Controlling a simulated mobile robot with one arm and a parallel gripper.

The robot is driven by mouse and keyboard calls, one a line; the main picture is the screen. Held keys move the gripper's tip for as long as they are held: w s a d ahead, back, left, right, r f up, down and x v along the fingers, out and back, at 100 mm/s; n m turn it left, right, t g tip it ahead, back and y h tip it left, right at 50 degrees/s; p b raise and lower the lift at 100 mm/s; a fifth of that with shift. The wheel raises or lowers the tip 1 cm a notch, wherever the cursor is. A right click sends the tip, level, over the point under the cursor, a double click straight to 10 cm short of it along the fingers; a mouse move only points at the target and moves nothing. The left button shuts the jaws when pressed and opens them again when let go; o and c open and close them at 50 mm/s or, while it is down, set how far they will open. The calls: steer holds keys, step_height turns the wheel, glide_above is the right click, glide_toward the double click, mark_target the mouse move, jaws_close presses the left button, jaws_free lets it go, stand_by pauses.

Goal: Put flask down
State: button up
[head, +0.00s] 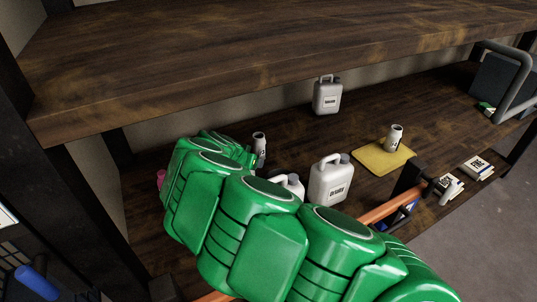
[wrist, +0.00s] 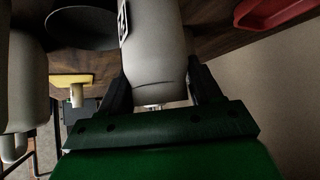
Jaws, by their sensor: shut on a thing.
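A pale grey-white flask (wrist: 153,35) with a black-and-white label is between the two dark fingers of my gripper (wrist: 158,75), which is shut on it. In the head view the flask (head: 259,143) shows upright just beyond the green end of my arm, above the wooden shelf board (head: 300,138). I cannot tell whether the flask's base touches the board. A similar white flask (head: 394,136) stands on a yellow mat (head: 372,160) to the right.
Grey-white jugs stand at the back (head: 327,97) and nearer (head: 330,182); another is partly hidden by my arm. An upper shelf (head: 250,60) hangs above. A red tray (wrist: 275,14) and a dark round disc (wrist: 80,28) show near the flask. Small boxes (head: 476,168) lie at right.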

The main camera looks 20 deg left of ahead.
steer(key=s+a, duration=0.4)
steer(key=w+d+r+m+h, duration=0.1)
steer(key=w+d+r+m, duration=0.1)
steer(key=w+d, duration=1.1)
steer(key=w+d+m+h, duration=0.1)
steer(key=w+d, duration=0.4)
steer(key=d, duration=0.3)
steer(key=w+d+g, duration=0.1)
steer(key=w+d, duration=0.4)
steer(key=d, duration=0.4)
steer(key=w+d+m+h, duration=0.1)
steer(key=w+d, duration=0.4)
steer(key=d, duration=0.3)
steer(key=s+d+r, duration=0.1)
steer(key=d, duration=0.7)
steer(key=shift+s+d+r+n+y, duration=1.3)
steer(key=shift+s+d+r+n, duration=0.6)
steer(key=shift+s+r, duration=1.6)
steer(key=shift+t, duration=0.4)
steer(key=shift+w+a+r+x, duration=0.15)
steer(key=shift+w+a+x, duration=0.05)
steer(key=shift+x, duration=2.95)
steer(key=shift+w+a+r+x, duration=0.2)
steer(key=shift+a+x, duration=0.05)
steer(key=shift+x, duration=2.9)
steer(key=shift+w+a+r+x, duration=0.15)
steer(key=shift+w+a+x, duration=0.1)
steer(key=shift+x, duration=2.95)
